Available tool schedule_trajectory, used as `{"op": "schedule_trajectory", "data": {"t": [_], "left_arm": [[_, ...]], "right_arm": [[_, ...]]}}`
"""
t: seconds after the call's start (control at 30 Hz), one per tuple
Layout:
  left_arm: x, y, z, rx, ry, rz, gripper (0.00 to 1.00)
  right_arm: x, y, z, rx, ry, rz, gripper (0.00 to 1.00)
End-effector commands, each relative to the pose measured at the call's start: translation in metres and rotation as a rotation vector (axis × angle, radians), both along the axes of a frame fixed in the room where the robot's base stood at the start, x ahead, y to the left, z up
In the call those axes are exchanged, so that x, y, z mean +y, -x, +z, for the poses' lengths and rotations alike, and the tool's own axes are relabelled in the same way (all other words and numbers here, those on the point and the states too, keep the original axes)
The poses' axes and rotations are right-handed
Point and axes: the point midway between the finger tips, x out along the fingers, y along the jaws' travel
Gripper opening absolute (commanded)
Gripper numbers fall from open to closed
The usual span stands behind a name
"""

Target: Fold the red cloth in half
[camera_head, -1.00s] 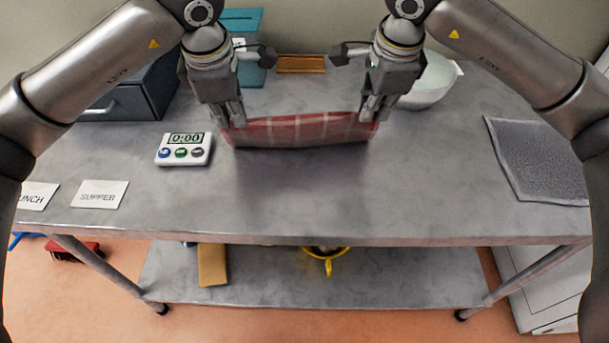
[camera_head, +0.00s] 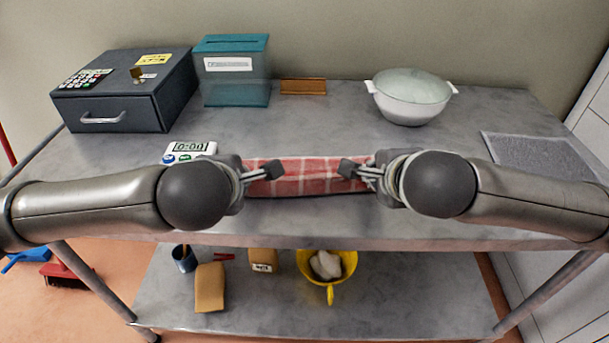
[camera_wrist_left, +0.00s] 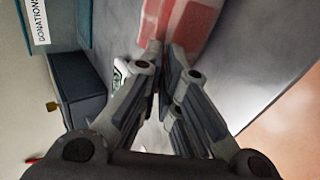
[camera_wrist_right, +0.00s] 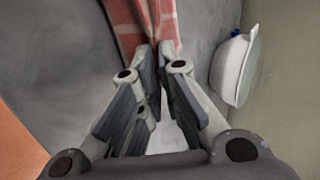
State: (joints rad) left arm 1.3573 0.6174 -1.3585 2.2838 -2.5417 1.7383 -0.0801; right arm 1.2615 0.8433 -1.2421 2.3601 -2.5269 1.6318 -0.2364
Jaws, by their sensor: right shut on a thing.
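The red cloth (camera_head: 308,177), with pale checks, stretches as a narrow band between my two grippers near the table's front. My left gripper (camera_head: 262,172) is at its left end; in the left wrist view its fingertips (camera_wrist_left: 165,48) are close together on the cloth's edge (camera_wrist_left: 180,20). My right gripper (camera_head: 352,170) is shut on the right end, with its fingertips (camera_wrist_right: 158,48) at the cloth (camera_wrist_right: 145,18) in the right wrist view. My arms hide the cloth's ends in the head view. I cannot tell how much of the cloth touches the table.
A timer (camera_head: 190,151) stands close to my left gripper. A grey safe (camera_head: 128,95), teal donation box (camera_head: 233,75), wooden block (camera_head: 303,86) and white bowl (camera_head: 411,100) line the back. A grey mat (camera_head: 540,155) lies right. The table middle behind the cloth is clear.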

Motion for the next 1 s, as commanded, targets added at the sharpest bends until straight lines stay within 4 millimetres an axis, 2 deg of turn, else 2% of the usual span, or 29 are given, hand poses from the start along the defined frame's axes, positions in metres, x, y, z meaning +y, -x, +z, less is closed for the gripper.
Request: {"op": "schedule_trajectory", "data": {"t": [0.13, 0.57, 0.6, 0.83, 1.0], "left_arm": [[0.0004, 0.0008, -0.0068, -0.045, 0.0, 0.001, 0.0], [0.0002, 0.0014, -0.008, -0.07, 0.001, 0.001, 0.0], [0.0002, 0.0014, -0.0079, -0.07, 0.001, 0.001, 0.08], [0.0002, 0.0012, -0.0079, -0.069, 0.001, 0.001, 0.38], [0.0001, 0.0012, -0.0079, -0.069, 0.001, 0.001, 0.39]], "right_arm": [[-0.0001, 0.0012, -0.0069, -0.044, 0.0, 0.001, 0.0], [0.0, 0.0012, -0.0074, -0.071, 0.001, 0.001, 0.0], [0.0, 0.0012, -0.0074, -0.071, 0.001, 0.001, 0.09], [0.0, 0.0013, -0.0075, -0.07, 0.001, 0.001, 0.39], [0.0, 0.0012, -0.0076, -0.07, 0.001, 0.001, 0.39]]}}
